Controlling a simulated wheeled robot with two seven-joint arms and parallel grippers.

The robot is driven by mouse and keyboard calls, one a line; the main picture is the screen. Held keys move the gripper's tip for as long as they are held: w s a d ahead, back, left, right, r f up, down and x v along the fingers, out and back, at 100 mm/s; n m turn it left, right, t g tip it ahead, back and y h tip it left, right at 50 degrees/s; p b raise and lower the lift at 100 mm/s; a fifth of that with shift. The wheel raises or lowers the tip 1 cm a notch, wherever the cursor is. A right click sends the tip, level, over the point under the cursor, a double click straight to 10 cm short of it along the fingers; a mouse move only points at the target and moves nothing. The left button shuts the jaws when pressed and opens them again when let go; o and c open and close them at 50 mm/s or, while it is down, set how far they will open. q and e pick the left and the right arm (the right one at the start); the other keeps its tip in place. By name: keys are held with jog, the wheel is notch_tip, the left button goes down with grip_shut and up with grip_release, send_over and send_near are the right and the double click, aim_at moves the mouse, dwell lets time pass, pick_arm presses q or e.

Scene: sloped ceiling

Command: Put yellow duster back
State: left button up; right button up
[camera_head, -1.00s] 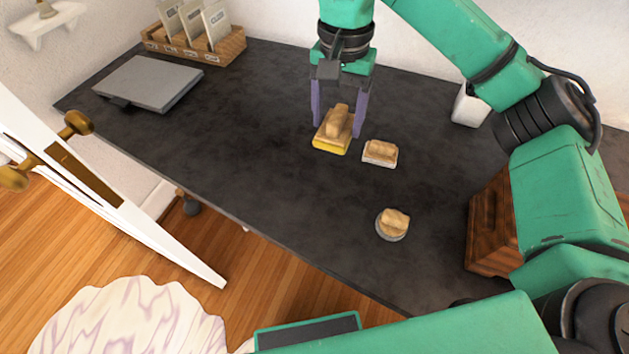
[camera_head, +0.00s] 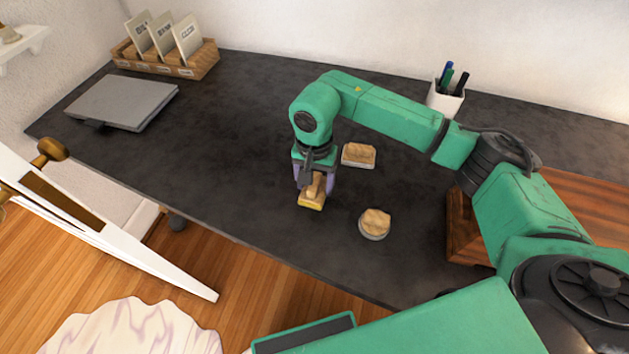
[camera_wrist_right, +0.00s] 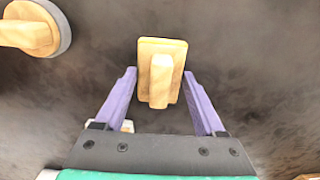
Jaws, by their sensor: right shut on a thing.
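The yellow duster (camera_head: 311,203) has a wooden block-shaped top and a yellow base, near the front edge of the dark desk. My right gripper (camera_head: 315,184) comes down over it from above, with its purple fingers on either side and shut on it. In the right wrist view the duster's wooden top and handle (camera_wrist_right: 160,72) show between the fingers (camera_wrist_right: 160,95). Its base is mostly hidden there, and I cannot tell whether it touches the desk. My left gripper is not in view.
A pale rectangular duster (camera_head: 358,155) lies behind and to the right, and a round grey-based one (camera_head: 374,224) to the right. A laptop (camera_head: 122,103), wooden card holder (camera_head: 165,62), pen cup (camera_head: 445,98) and wooden box (camera_head: 462,235) stand around. The desk's middle left is clear.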

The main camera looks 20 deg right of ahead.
aim_at(315, 181)
jog(key=o, duration=1.3)
jog(key=shift+f, duration=0.1)
jog(key=shift+r+p, duration=0.35)
jog(key=shift+p, duration=0.05)
notch_tip(315, 181, up, 12)
jog(key=b, duration=0.2)
jog(key=shift+f+b, duration=0.15)
jog(key=shift+b, duration=0.15)
